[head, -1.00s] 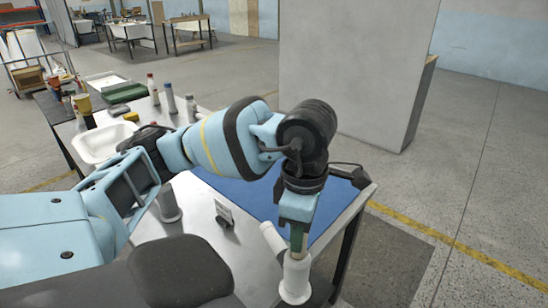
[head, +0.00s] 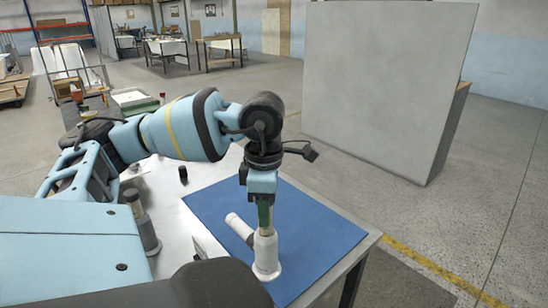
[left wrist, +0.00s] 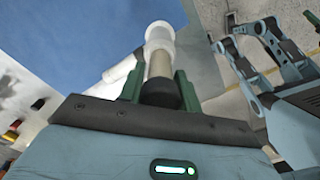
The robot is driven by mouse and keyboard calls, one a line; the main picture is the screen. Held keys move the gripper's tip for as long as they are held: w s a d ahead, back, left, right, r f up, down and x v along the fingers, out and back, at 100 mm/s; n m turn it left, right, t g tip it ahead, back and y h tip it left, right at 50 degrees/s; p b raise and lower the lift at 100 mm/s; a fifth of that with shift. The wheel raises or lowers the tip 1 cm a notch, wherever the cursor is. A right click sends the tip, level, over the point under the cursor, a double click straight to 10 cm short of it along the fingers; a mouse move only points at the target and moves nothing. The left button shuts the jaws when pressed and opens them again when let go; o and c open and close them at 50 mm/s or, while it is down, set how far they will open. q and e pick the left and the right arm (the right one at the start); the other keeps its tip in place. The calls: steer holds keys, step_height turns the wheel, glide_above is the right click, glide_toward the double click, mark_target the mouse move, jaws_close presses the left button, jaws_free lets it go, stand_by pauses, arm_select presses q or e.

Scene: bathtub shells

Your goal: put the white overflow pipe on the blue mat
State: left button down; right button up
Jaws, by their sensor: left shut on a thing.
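The white overflow pipe (head: 265,255) is a tube with a flared lower end and a side branch pointing up and left. My left gripper (head: 265,215) is shut on its upper end and holds it upright, with the fingers pointing down. The pipe appears over the front part of the blue mat (head: 310,225); I cannot tell whether its foot touches the mat. In the left wrist view the pipe (left wrist: 160,38) stands out between the green fingers (left wrist: 158,88), with the blue mat (left wrist: 60,30) behind it. My right gripper is not in view.
The mat lies on a pale table (head: 358,246). A grey-and-white cylindrical fitting (head: 145,228) and a small black piece (head: 183,174) stand left of the mat. A large grey panel (head: 385,80) stands beyond the table. The mat's right side is clear.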

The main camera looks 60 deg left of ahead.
arm_select(q)
steer(key=shift+w+r, duration=0.1)
steer(key=shift+w, duration=0.3)
steer(key=w+a+f+p, duration=0.1)
steer(key=w, duration=1.3)
steer(key=shift+w+a+f, duration=0.15)
steer(key=shift+a+f, duration=0.1)
steer(key=shift+a, duration=0.1)
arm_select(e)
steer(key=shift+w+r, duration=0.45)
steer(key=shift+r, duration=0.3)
arm_select(q)
steer(key=f, duration=0.3)
steer(key=shift+w+f, duration=0.25)
steer(key=shift+f, duration=0.05)
steer(key=c, duration=1)
jaws_free()
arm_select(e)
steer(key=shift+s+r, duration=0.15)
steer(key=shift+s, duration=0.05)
